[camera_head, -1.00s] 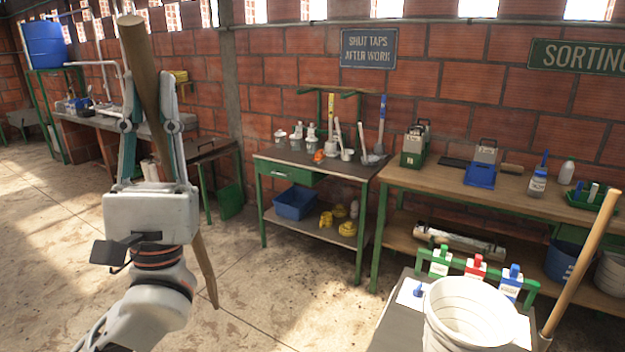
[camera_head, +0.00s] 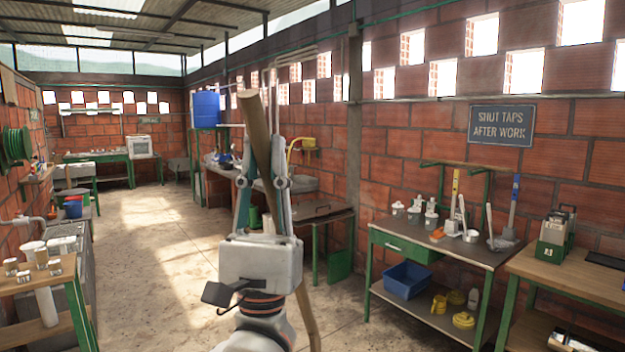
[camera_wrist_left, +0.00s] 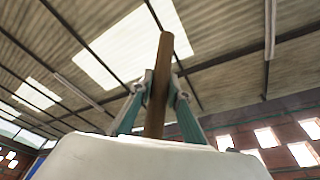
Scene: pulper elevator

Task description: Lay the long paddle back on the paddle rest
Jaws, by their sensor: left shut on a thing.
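The long paddle (camera_head: 256,125) is a brown wooden shaft, held steeply upright with a slight lean. My left gripper (camera_head: 262,160) is shut on it. Its upper end rises above the fingers, and its lower part (camera_head: 307,318) shows below, behind the gripper body. In the left wrist view the shaft (camera_wrist_left: 159,85) stands between the two fingers against the roof. A green frame (camera_head: 455,167) with a top bar is at the brick wall behind the middle table; I cannot tell if it is the paddle rest. My right gripper is out of view.
The middle table (camera_head: 440,238) carries cups, scoops and upright tools, with a blue bin (camera_head: 407,280) on its lower shelf. A wooden bench (camera_head: 570,275) is at the right. A small table (camera_head: 40,275) stands at left. The floor aisle (camera_head: 150,230) is open.

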